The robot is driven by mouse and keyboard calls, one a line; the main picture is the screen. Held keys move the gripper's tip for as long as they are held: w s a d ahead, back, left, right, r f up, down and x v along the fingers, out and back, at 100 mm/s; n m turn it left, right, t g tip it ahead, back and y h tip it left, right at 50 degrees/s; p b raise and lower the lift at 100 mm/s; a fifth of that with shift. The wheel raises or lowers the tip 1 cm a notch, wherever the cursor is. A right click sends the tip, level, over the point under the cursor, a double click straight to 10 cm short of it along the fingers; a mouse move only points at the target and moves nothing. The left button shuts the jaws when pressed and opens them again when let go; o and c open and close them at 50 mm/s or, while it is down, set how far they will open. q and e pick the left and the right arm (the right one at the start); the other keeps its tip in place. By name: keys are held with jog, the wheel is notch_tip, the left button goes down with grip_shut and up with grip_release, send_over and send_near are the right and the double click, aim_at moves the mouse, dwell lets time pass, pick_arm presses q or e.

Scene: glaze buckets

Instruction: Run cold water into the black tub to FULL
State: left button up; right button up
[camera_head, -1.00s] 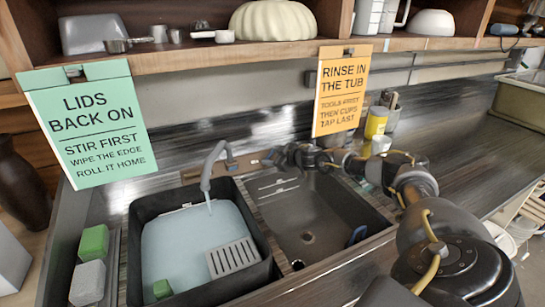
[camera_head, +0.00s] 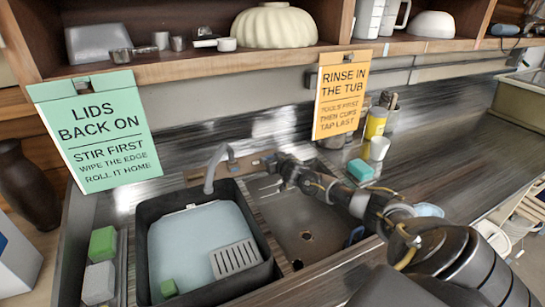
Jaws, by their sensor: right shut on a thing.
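The black tub (camera_head: 262,240) stands in the left sink, holding pale blue water (camera_head: 190,245) well up its walls. A small light mark shows on its far inner wall. A grey slotted piece (camera_head: 235,259) and a green block (camera_head: 169,288) show in the water. The grey tap (camera_head: 216,165) arches over the tub's far edge; no clear stream shows below its spout. My right gripper (camera_head: 275,164) reaches behind the sink to the right of the tap, shut on what seems to be the tap's handle, mostly hidden by the fingers. My left gripper is out of view.
The right sink basin (camera_head: 305,235) is empty under my right arm. Green (camera_head: 103,243) and grey (camera_head: 98,283) sponges lie left of the tub. A teal block (camera_head: 361,170), white cup (camera_head: 379,148) and yellow container (camera_head: 376,122) stand on the right counter. Two signs hang above.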

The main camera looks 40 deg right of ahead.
jog(key=shift+m, duration=0.3)
jog(key=o, duration=1)
jog(key=shift+s, duration=0.1)
jog(key=b+v, duration=0.1)
jog(key=v, duration=0.9)
jog(key=shift+s+a+r, duration=0.15)
jog(key=shift+s+a, duration=0.05)
jog(key=shift+s, duration=0.1)
